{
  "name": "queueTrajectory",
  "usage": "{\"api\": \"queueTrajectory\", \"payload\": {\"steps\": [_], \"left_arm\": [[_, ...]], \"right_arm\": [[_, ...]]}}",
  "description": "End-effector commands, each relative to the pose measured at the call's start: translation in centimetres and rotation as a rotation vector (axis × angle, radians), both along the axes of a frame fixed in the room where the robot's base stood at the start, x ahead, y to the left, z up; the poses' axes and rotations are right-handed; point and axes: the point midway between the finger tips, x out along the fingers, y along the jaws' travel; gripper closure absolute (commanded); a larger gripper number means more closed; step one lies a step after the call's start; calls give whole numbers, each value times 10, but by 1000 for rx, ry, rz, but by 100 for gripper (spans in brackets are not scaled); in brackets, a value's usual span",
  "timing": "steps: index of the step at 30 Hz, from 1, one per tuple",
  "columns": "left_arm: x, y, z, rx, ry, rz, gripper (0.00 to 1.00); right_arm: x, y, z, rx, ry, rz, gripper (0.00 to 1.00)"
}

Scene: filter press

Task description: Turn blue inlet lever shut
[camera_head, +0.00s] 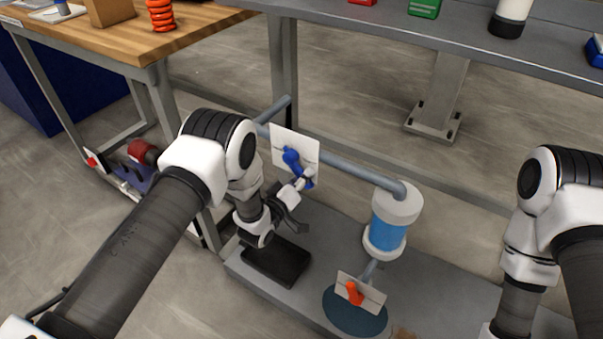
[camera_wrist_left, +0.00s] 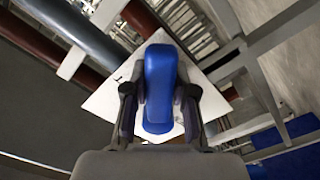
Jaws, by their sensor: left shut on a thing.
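The blue inlet lever (camera_head: 292,160) sits in front of a white plate (camera_head: 306,146) on a grey pipe in the head view. My left gripper (camera_head: 306,181) reaches it from below. In the left wrist view the blue lever (camera_wrist_left: 160,88) stands upright in the picture, between the two fingers of my left gripper (camera_wrist_left: 160,105), with the white plate (camera_wrist_left: 105,105) behind it. The fingers are shut on the lever, one on each side. My right arm shows at the right of the head view, but its gripper is out of the picture.
The grey pipe (camera_head: 350,168) runs right to a blue and white filter housing (camera_head: 388,232). Below it an orange lever (camera_head: 354,292) sits on another white plate (camera_head: 371,298). A black tray (camera_head: 276,264) lies on the grey base. A wooden bench (camera_head: 110,42) stands at upper left.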

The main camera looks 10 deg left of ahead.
Motion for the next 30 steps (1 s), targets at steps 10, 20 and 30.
{"api": "queueTrajectory", "payload": {"steps": [10,20,30], "left_arm": [[-1,-1,0,-23,10,-1,100],[-1,-1,1,-22,9,-1,48],[-9,3,0,-21,9,0,48]], "right_arm": [[0,0,2,0,0,0,60],[0,0,2,0,0,0,60],[0,0,2,0,0,0,60]]}}
